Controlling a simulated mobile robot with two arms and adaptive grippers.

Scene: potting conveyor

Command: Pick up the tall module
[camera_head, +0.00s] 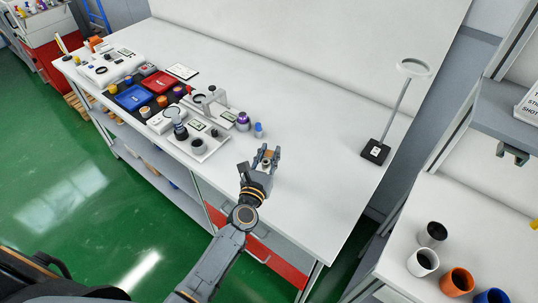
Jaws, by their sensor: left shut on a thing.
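My left gripper (266,158) is over the front part of the white workbench (310,125). Its fingers are shut on a small piece with an orange and grey top (267,158). The fingers hide most of this piece, so I cannot tell its full height or whether it touches the bench. I cannot tell for sure that it is the tall module. A small blue-topped cylinder (258,130) stands just beyond the gripper, and a purple-topped jar (243,121) is left of that. My right gripper is not in view.
Left on the bench are white instruments (198,141), a blue tray (133,97) and a red tray (157,82). A ring stand with a black base (375,152) is at the right. Several cups, including an orange one (457,282), stand lower right. The bench middle is clear.

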